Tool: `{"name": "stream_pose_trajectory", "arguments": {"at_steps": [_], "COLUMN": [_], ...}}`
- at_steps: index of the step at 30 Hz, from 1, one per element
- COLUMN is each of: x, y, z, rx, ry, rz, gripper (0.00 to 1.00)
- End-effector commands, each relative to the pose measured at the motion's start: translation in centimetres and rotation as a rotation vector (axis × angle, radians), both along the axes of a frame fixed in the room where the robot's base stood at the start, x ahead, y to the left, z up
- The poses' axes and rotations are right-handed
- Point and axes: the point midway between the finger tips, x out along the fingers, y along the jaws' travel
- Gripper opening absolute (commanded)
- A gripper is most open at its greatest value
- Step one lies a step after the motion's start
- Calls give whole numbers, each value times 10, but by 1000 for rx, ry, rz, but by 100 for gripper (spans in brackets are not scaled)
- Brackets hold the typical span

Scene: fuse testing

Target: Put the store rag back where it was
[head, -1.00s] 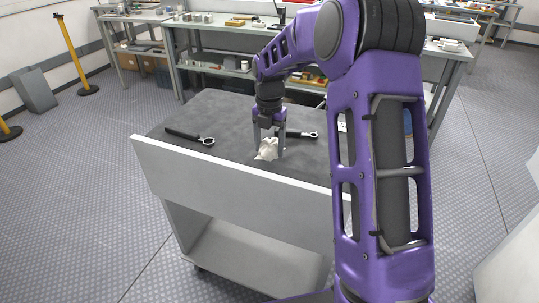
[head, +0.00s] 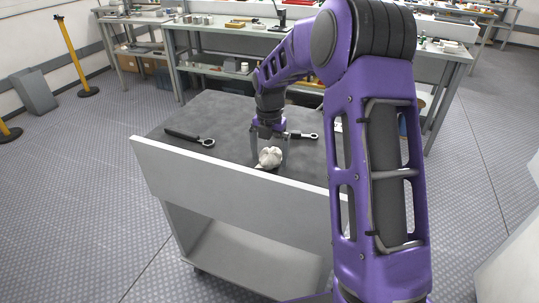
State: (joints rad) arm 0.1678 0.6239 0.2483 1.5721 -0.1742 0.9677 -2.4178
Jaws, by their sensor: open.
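A crumpled white rag (head: 270,157) lies on the dark top of a grey cart (head: 235,185), near its front raised edge. My gripper (head: 269,158) points down over the rag, with one finger on each side of it. The fingers are apart and the jaws are open. I cannot tell whether the fingertips touch the cloth. The far side of the rag is hidden.
A black-handled wrench (head: 189,137) lies on the cart top to the left. Another wrench (head: 303,135) lies behind my gripper on the right. A workbench (head: 215,65) with small parts stands behind the cart.

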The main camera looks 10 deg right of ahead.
Motion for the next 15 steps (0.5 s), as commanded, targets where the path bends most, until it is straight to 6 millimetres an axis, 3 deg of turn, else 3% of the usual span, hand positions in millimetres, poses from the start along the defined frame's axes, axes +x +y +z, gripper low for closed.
{"name": "stream_pose_trajectory", "arguments": {"at_steps": [5,15], "x": [1,1], "y": [0,0], "z": [24,96], "rx": [-1,0], "ry": [-4,-4], "rz": [0,0], "gripper": [100,100]}}
